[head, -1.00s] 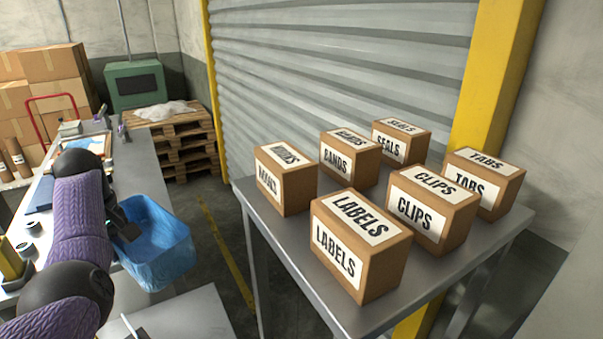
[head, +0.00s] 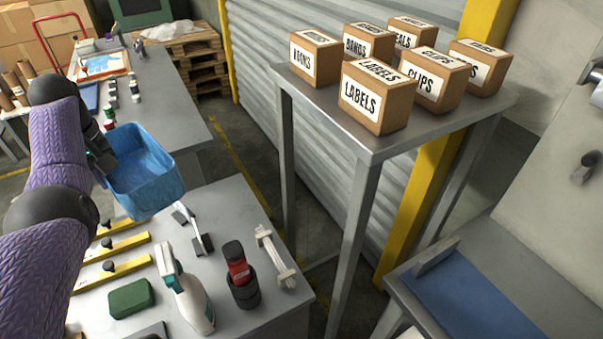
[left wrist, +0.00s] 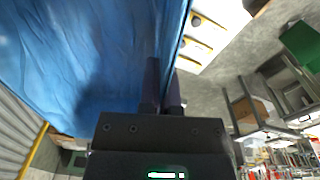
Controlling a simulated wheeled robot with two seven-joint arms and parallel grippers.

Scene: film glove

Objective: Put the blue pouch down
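The blue pouch (head: 147,190) is open-topped and hangs in the air at the left of the head view, above the near grey bench (head: 225,215). My left gripper (head: 104,158) is shut on the pouch's rim at its left side. In the left wrist view, the fingers (left wrist: 161,92) pinch the rim, and the pouch wall (left wrist: 75,60) fills the upper left. The pouch looks roughly upright. Its far underside and any contents are hidden. My right gripper is not in view.
The near bench holds a spray bottle (head: 188,290), a green block (head: 132,298), a red-and-black item (head: 240,275) and a white bar (head: 275,256). A tall table (head: 370,146) holds several labelled boxes. A blue mat (head: 470,300) lies lower right.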

